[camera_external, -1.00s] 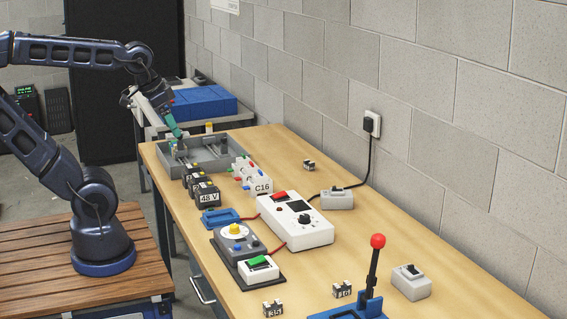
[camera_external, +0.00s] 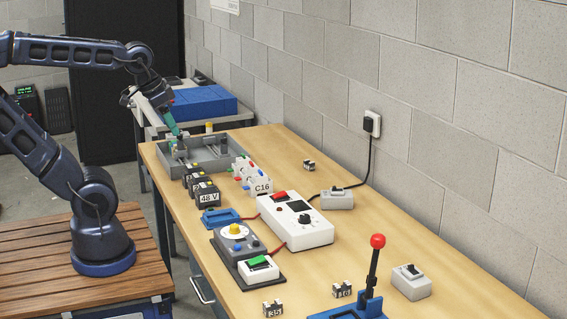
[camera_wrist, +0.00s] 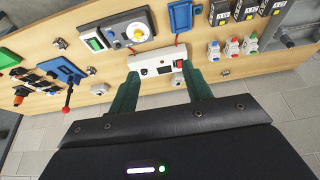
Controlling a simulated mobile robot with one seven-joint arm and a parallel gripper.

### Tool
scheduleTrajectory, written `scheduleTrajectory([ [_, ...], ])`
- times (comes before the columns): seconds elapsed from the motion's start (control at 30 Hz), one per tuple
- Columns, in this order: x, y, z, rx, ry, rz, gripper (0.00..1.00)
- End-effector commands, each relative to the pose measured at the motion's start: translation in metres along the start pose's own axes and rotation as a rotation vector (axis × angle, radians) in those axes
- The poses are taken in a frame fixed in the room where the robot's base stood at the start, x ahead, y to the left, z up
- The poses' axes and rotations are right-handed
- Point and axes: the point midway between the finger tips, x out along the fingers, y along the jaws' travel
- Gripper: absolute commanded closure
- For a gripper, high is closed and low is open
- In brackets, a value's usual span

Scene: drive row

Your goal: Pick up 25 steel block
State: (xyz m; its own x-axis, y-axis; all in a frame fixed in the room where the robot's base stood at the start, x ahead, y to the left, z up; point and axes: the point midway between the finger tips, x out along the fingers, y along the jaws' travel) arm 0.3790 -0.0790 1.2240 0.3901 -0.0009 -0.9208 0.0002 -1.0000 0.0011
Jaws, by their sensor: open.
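Small steel blocks with dark tops and number labels stand on the wooden bench. One reads 35 (camera_external: 272,309) at the front edge. Another, perhaps labelled 10 or 16 (camera_external: 342,290), is to its right. A third block (camera_external: 308,165) sits farther back near the wall, its label too small to read. I cannot tell which block is 25. In the wrist view, a small block (camera_wrist: 225,73) lies right of my fingers. My gripper (camera_external: 177,137) has green fingers and is over the grey tray at the bench's far end. In the wrist view its fingers (camera_wrist: 160,76) are apart and empty.
The grey tray (camera_external: 217,161) is at the far end, near the 48 V units (camera_external: 207,195) and the C16 breakers (camera_external: 262,187). A white meter box (camera_external: 310,232) stands mid-bench. A red-knobbed lever (camera_external: 376,255) rises at the front.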

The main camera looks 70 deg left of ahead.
Motion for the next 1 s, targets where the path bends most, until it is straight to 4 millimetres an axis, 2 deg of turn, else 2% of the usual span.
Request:
scheduleTrajectory([
  [0.13, -0.002, -0.002, -0.012, 0.019, -0.006, -0.004, 0.51],
  [0.27, -0.005, -0.006, -0.04, 0.072, -0.024, -0.013, 0.51],
  [0.47, -0.005, -0.017, -0.097, 0.184, -0.06, -0.025, 0.51],
  [0.67, 0.003, -0.031, -0.153, 0.297, -0.096, -0.029, 0.51],
  [1.0, 0.034, -0.064, -0.246, 0.484, -0.158, -0.02, 0.51],
])
